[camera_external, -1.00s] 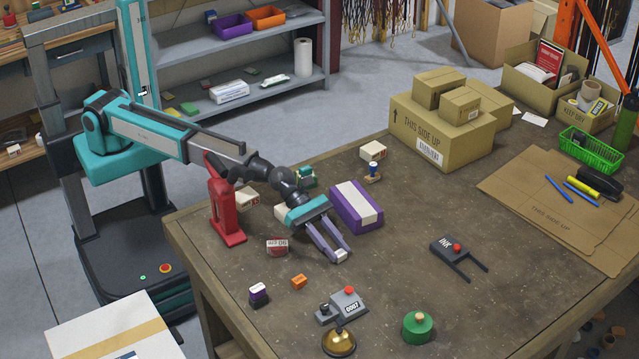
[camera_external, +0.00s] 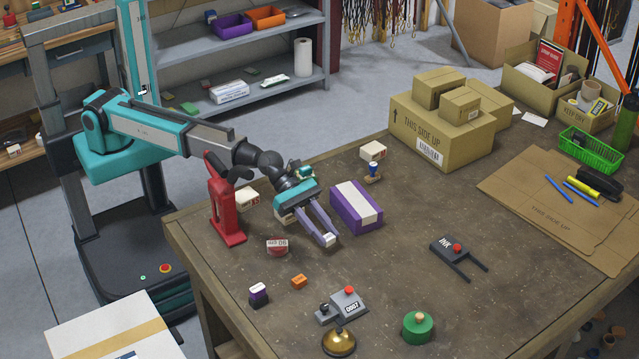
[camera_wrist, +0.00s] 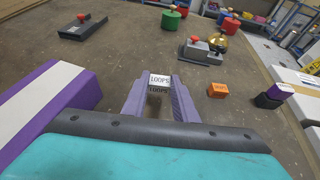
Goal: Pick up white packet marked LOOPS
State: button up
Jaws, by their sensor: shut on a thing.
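The small white packet marked LOOPS (camera_wrist: 159,81) sits between my fingertips in the wrist view, its black lettering facing the camera. It also shows as a small white block at the fingertips in the external view (camera_external: 329,239). My gripper (camera_external: 325,236) is shut on the packet, low over the bench, left of the purple box with a white band (camera_external: 356,207). I cannot tell whether the packet touches the bench.
A red press (camera_external: 225,205) stands left of my gripper. A red-and-white block (camera_external: 277,247), an orange block (camera_external: 299,282), a grey device with a red button (camera_external: 348,302) and a brass bell (camera_external: 339,343) lie nearer the front.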

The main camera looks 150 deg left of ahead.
jog(key=s+d, duration=0.1)
jog(key=s, duration=0.2)
jog(key=s+d, duration=0.2)
jog(key=s, duration=0.2)
jog(key=s+d+r, duration=0.1)
jog(key=s, duration=0.3)
jog(key=shift+s+d, duration=0.2)
dwell(0.7)
